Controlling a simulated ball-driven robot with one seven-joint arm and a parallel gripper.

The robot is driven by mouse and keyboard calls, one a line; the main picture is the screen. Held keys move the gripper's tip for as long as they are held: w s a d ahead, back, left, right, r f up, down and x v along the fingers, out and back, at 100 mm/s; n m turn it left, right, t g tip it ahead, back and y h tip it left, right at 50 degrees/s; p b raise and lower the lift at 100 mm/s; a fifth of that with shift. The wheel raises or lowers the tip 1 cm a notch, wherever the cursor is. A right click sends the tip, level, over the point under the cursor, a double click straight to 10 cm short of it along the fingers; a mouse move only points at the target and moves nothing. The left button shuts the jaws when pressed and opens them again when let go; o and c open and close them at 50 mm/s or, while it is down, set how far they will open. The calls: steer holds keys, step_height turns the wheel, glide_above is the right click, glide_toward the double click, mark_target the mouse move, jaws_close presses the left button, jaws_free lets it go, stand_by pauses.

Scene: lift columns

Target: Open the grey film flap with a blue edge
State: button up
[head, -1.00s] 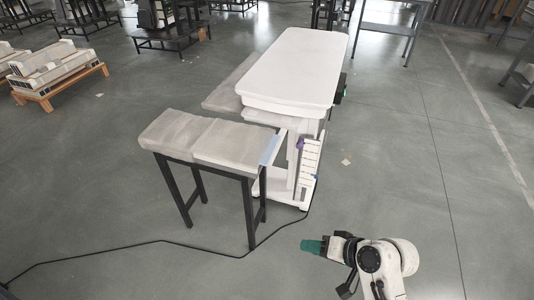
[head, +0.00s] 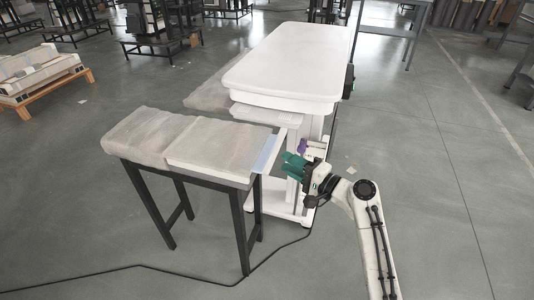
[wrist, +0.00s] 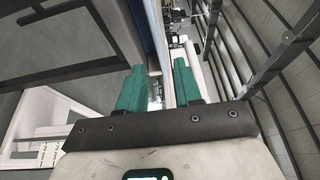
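The grey film (head: 215,143) lies in rumpled sheets over a black-legged stand. Its blue edge (head: 265,156) shows as a pale blue strip at the stand's right end. My gripper (head: 289,163), with green fingers, is just right of this blue edge, about level with it. In the wrist view the two green fingers (wrist: 158,75) stand apart with a gap between them. A narrow blue strip (wrist: 158,28), probably the blue edge, runs up the picture beyond the gap. I cannot tell whether a finger touches it.
A white rounded-top table (head: 288,60) on a white column stands behind the stand. The stand's black legs (head: 240,230) are left of my arm. A black cable (head: 130,267) crosses the floor. The floor (head: 430,200) on the right is clear.

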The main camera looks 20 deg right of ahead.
mark_target(268, 151)
steer(key=b+x, duration=0.1)
steer(key=x, duration=0.7)
steer(key=shift+w+a, duration=0.1)
steer(key=shift+a, duration=0.1)
steer(key=shift+c, duration=0.2)
jaws_close()
